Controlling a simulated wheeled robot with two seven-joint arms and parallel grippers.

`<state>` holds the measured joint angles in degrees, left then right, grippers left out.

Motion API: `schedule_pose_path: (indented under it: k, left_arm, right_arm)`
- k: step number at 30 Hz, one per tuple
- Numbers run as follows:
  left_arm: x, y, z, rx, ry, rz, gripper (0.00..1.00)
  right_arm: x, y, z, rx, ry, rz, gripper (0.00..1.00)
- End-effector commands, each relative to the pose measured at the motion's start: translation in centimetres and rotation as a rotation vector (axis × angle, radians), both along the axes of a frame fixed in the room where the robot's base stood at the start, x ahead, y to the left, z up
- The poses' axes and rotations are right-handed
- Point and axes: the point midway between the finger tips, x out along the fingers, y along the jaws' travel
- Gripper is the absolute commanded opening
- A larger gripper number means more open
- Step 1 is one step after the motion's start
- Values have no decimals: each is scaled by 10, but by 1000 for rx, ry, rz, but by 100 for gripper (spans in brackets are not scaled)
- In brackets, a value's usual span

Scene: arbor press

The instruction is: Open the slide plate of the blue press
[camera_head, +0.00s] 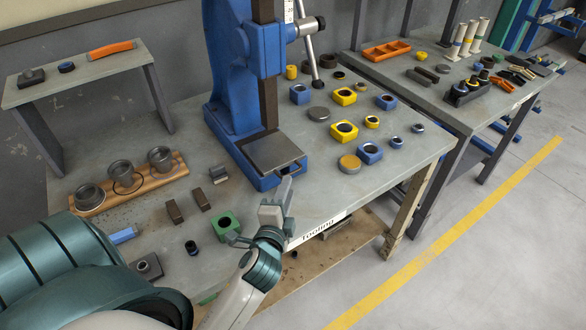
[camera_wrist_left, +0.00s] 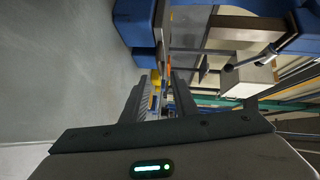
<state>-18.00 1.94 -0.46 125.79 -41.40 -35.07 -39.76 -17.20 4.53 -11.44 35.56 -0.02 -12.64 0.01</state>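The blue press (camera_head: 233,75) stands on the grey table in the head view. Its grey slide plate (camera_head: 272,151) lies flat on the blue base under the ram, with a small handle (camera_head: 290,169) at the front edge. My left gripper (camera_head: 283,195) is just in front of the base, close to the handle; I cannot tell if it touches. In the left wrist view its two fingers (camera_wrist_left: 160,90) stand apart with nothing seen held between them. Blue press parts (camera_wrist_left: 142,22) show beyond them. My right gripper is not in view.
Yellow and blue blocks (camera_head: 344,96) lie right of the press. A wooden tray with grey cups (camera_head: 123,174), a green block (camera_head: 225,223) and small dark blocks lie left. A second table (camera_head: 455,100) with tools stands behind right. My left arm covers the table's near-left part.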

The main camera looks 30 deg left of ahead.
Motion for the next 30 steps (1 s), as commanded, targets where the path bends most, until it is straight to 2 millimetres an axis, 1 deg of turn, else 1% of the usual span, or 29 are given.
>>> schedule_pose_path:
  k: [1,6,9,13,18,28,29,30]
  left_arm:
    - [10,4,1,1,-1,0,26]
    - [37,14,-3,0,-1,0,26]
    - [52,21,-6,0,0,0,26]
    - [66,26,-10,-1,0,0,26]
    - [76,30,-12,-1,1,0,26]
    - [77,31,-13,-1,1,0,26]
    - [77,31,-13,-1,1,0,24]
    - [77,31,-13,-1,1,0,14]
  right_arm:
    - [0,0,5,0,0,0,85]
    - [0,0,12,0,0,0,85]
    - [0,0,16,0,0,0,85]
    - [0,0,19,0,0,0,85]
    - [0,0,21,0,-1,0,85]
    - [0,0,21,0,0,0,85]
    - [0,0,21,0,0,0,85]
    - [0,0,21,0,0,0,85]
